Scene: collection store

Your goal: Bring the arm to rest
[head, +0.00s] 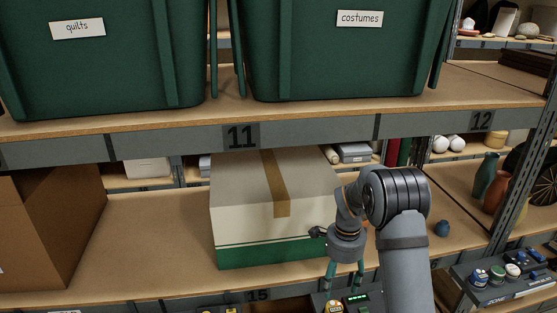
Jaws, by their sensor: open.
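My gripper (345,277) hangs below my arm's wrist in the lower middle of the head view. Its two fingers point down and stand apart, open, with nothing seen between them. My grey arm rises from the bottom edge and bends over at the wrist. The gripper is in front of the right part of a cream and green box (240,225) with brown tape on its lid. Whether the gripper touches the box or the shelf edge cannot be told. The fingertips end close to a dark device with green lights (357,298) at the bottom edge.
The box stands on the middle shelf (155,245), with a brown carton (85,215) to the left. Above, green bins marked quilts (130,75) and costumes (330,70) fill the upper shelf. Vases (487,172) and a button panel (508,275) are at right. Bare shelf lies left of the box.

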